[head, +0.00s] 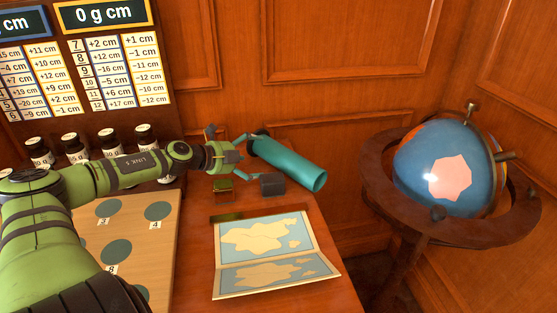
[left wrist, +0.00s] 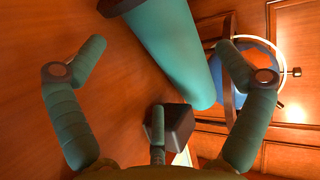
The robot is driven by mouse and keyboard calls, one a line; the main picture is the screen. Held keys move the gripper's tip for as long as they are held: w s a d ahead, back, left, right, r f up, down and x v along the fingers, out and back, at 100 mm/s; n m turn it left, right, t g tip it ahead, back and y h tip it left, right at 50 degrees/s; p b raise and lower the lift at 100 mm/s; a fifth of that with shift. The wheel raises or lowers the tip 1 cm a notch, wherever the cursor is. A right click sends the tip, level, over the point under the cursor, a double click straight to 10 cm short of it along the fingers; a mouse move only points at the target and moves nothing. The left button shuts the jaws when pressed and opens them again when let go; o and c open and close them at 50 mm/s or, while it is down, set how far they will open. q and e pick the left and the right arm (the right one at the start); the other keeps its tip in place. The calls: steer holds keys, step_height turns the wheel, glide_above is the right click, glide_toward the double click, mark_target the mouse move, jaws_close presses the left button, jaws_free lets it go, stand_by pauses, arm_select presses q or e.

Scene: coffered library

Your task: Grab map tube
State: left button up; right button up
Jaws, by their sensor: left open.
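The map tube (head: 290,163) is a teal cylinder with a dark end, slanting from upper left to lower right at the back of the desk. It crosses the top middle of the left wrist view (left wrist: 172,50). My left gripper (head: 241,156) is open at the tube's left end. In the left wrist view its fingers (left wrist: 160,45) stand apart on either side of the tube, with nothing clamped. Whether a finger touches the tube I cannot tell. My right gripper is not in view.
A small dark block (head: 272,185) stands just below the tube. An open map (head: 265,246) lies on the desk in front. Several dark jars (head: 110,143) and a numbered board (head: 160,240) are at left. A globe in a wooden stand (head: 440,220) is at right.

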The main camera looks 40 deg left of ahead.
mark_target(265, 157)
arm_select(q)
steer(key=shift+w+f, duration=0.1)
steer(key=shift+w, duration=0.15)
steer(key=shift+b+x, duration=0.9)
steer(key=shift+x, duration=0.2)
steer(key=shift+w, duration=0.25)
steer(key=shift+w+f+p, duration=0.1)
steer(key=shift+w+p, duration=0.15)
steer(key=shift+p, duration=0.05)
steer(key=shift+w+d+f, duration=0.15)
steer(key=shift+w, duration=0.1)
steer(key=shift+w+d+f, duration=0.1)
steer(key=shift+w, duration=0.05)
steer(key=c, duration=1)
steer(key=shift+c, duration=0.7)
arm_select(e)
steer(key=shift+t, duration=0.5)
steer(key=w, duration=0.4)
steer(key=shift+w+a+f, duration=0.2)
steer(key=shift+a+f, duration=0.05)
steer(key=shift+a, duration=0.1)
